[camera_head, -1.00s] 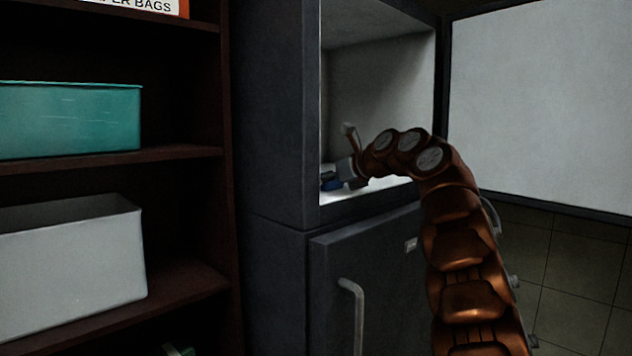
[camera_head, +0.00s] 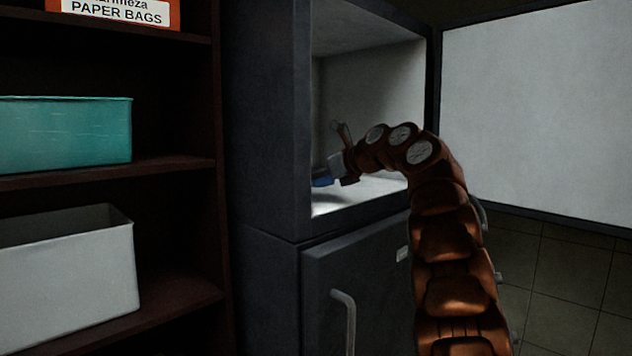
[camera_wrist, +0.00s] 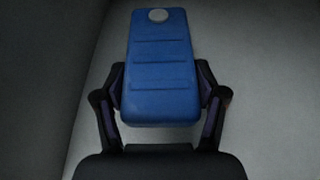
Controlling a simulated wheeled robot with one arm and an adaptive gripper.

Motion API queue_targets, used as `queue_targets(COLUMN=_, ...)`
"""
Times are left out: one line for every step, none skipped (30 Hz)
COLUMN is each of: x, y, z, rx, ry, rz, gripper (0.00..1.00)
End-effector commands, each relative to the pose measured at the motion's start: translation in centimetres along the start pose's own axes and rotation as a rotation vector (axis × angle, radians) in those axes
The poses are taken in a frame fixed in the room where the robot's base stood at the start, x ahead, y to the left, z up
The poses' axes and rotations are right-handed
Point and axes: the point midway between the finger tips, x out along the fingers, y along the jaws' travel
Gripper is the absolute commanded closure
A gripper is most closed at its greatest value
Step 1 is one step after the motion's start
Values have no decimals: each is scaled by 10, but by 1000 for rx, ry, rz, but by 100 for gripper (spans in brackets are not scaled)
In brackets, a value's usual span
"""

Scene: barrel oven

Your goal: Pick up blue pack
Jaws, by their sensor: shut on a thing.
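The blue pack (camera_wrist: 160,75) is a long blue block with grooves across it and a pale round spot at its far end. In the wrist view it sits between the two dark fingers of my gripper (camera_wrist: 160,100), which are shut on its sides. In the head view the blue pack (camera_head: 322,181) shows as a small blue patch inside the upper compartment of the grey cabinet (camera_head: 270,120), partly hidden by the compartment's left edge. My gripper (camera_head: 335,170) is beside it, above the white compartment floor, with a shadow below.
The compartment door (camera_head: 540,110) stands open at the right. The lower door (camera_head: 375,290) is closed. At the left, a dark shelf holds a teal bin (camera_head: 65,135), a white bin (camera_head: 70,270) and a paper bags box (camera_head: 120,12).

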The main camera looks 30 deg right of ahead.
Motion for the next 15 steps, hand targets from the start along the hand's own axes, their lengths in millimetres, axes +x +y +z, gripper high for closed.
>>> queue_targets(x=-4, y=2, z=12, rx=-1, ry=-5, rz=4, gripper=78)
queue_targets(x=-5, y=2, z=15, rx=-1, ry=-3, rz=4, gripper=78)
queue_targets(x=-6, y=2, z=19, rx=0, ry=-2, rz=5, gripper=78)
queue_targets(x=-8, y=1, z=22, rx=2, ry=-1, rz=4, gripper=78)
queue_targets(x=-10, y=1, z=26, rx=1, ry=-2, rz=5, gripper=78)
queue_targets(x=-11, y=1, z=30, rx=1, ry=-1, rz=5, gripper=78)
queue_targets(x=-12, y=1, z=33, rx=1, ry=0, rz=6, gripper=78)
queue_targets(x=-13, y=1, z=36, rx=1, ry=0, rz=6, gripper=78)
queue_targets(x=-15, y=0, z=39, rx=2, ry=0, rz=4, gripper=78)
queue_targets(x=-16, y=0, z=42, rx=3, ry=-1, rz=4, gripper=78)
queue_targets(x=-17, y=0, z=45, rx=2, ry=0, rz=3, gripper=78)
queue_targets(x=-18, y=0, z=49, rx=1, ry=-1, rz=4, gripper=78)
queue_targets(x=-20, y=0, z=51, rx=1, ry=-1, rz=3, gripper=78)
queue_targets(x=-21, y=0, z=53, rx=1, ry=-2, rz=2, gripper=78)
queue_targets(x=-22, y=0, z=56, rx=1, ry=-2, rz=1, gripper=78)
